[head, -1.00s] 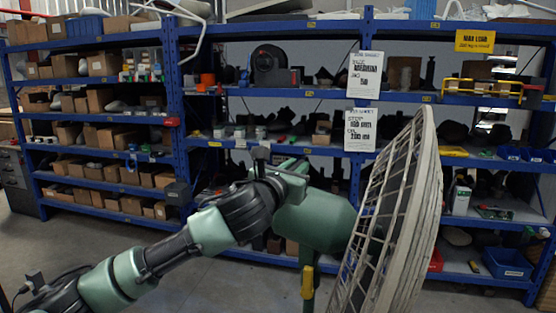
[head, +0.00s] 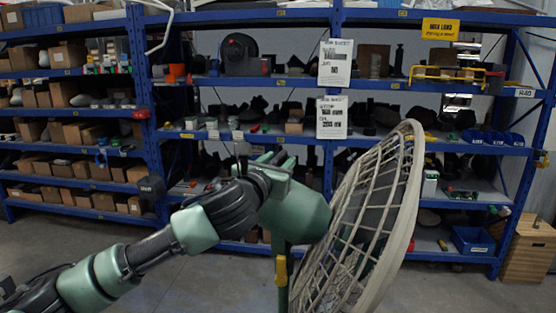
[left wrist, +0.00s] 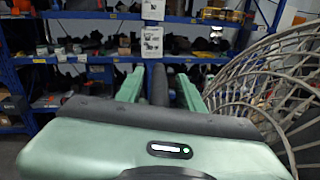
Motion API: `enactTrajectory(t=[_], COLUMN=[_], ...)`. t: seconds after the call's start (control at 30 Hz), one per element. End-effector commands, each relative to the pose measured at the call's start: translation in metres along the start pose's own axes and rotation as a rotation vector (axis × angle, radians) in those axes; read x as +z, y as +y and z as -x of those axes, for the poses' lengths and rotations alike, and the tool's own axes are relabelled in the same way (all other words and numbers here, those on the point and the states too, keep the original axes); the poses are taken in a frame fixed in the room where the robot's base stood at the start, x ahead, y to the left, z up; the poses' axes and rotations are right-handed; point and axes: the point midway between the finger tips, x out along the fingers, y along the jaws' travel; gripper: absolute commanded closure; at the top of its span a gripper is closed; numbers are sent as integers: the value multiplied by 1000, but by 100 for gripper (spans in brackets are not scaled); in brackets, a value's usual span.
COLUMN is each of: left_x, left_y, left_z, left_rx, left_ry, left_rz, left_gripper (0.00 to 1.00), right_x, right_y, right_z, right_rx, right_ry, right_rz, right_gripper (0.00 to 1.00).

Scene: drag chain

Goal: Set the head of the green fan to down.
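The green fan has a green motor housing (head: 300,213) and a beige wire grille (head: 365,215), on a green pole with a yellow part (head: 281,270). In the head view its grille faces right and leans, with its top farther right than its bottom. The grille also shows at the right of the left wrist view (left wrist: 275,85). My left gripper (head: 275,165) is at the top back of the housing. In the left wrist view its two green fingers (left wrist: 158,88) stand apart, with a dark bar between them. Contact with the housing is unclear. My right gripper is out of view.
Blue shelves (head: 235,147) with boxes and parts fill the background behind the fan. A wooden cabinet (head: 530,248) stands at the far right. Grey floor (head: 215,285) is open below my left arm.

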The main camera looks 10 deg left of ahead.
Motion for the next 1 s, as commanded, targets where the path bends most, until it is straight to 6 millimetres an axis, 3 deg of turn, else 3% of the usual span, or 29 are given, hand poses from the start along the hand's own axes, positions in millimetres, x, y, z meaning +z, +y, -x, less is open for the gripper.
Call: enactTrajectory(t=[0.27,0.7,1.0], left_x=[2,-1,1], left_y=[2,1,1], left_z=[6,71,78], left_rx=[3,1,1], left_ry=[-6,-4,-2], left_rz=[0,0,0], left_gripper=[62,62,62], right_x=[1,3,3], right_y=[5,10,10], right_z=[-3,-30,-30], right_rx=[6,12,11], right_ry=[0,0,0], right_rz=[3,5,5], right_gripper=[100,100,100])
